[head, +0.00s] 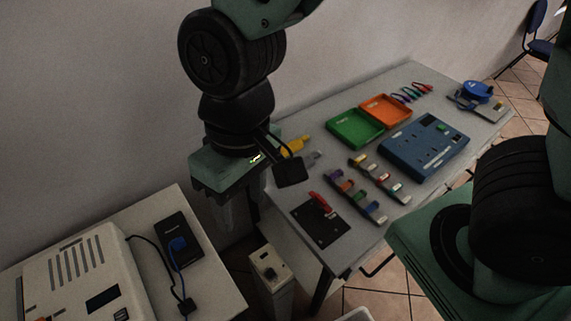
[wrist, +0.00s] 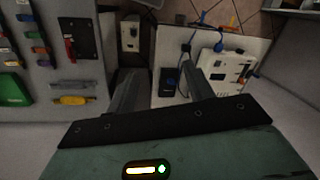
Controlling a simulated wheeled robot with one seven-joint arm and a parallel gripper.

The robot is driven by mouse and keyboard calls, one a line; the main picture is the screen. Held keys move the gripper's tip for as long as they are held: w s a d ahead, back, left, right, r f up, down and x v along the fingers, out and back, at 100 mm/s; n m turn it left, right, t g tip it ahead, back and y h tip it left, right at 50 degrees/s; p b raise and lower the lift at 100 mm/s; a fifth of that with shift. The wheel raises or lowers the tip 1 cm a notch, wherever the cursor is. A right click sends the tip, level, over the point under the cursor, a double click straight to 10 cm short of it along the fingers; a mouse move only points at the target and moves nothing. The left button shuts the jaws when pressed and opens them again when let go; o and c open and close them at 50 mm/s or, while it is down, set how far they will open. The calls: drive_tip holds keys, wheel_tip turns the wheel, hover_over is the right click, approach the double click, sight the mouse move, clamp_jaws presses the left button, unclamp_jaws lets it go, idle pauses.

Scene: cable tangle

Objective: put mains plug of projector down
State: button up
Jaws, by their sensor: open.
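The projector (head: 85,275) is a beige box with vents on the white side table at lower left; it also shows in the wrist view (wrist: 228,68). A dark cable runs from beside it to a small black plug-like block (head: 187,306) on the tabletop, probably the mains plug; a small dark block in the wrist view (wrist: 186,47) looks like the same piece. My gripper (head: 238,212) is open, pointing down above the gap between the two tables. In the wrist view its fingers (wrist: 161,88) are apart with nothing held between them.
A white post with a socket (head: 268,272) stands between the tables. The grey table (head: 405,85) carries trays, a blue panel (head: 424,143), connectors and a black plate (head: 318,222).

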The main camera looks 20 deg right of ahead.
drive_tip(key=s+d+r+n+t, duration=0.1)
drive_tip(key=s+d+r, duration=0.1)
drive_tip(key=d, duration=0.6)
drive_tip(key=shift+s+r+n+h, duration=0.3)
drive_tip(key=shift+s+h, duration=0.1)
drive_tip(key=shift+s, duration=0.15)
wheel_tip(320, 180, down, 8)
drive_tip(key=b, duration=0.7)
drive_tip(key=shift+r+b, duration=0.15)
drive_tip(key=shift+b, duration=0.2)
